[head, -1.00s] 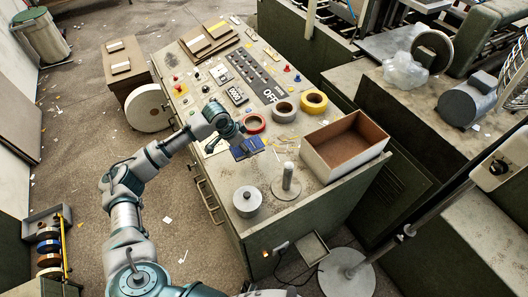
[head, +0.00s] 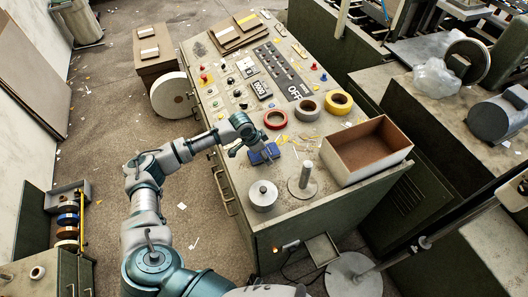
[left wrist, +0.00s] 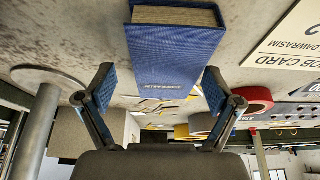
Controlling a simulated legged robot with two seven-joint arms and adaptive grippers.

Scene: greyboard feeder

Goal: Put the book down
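The blue book (head: 264,154) is on the cabinet's worktop, left of the metal post. In the left wrist view the book (left wrist: 175,50) is straight ahead, its blue cover facing me and its page edges at the top. My left gripper (head: 249,147) is close beside the book in the head view. In the left wrist view its two fingers (left wrist: 158,90) are spread. The left finger is clear of the book; the right fingertip is close to its edge, and I cannot tell if they touch. My right gripper is in neither view.
The control-panel worktop (head: 235,178) holds a red tape roll (head: 275,119), grey roll (head: 307,110) and yellow roll (head: 339,102) behind the book. A lidded metal pot (head: 262,195), upright post (head: 302,180) and open box (head: 368,150) stand nearby. A job card (left wrist: 290,40) lies beside the book.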

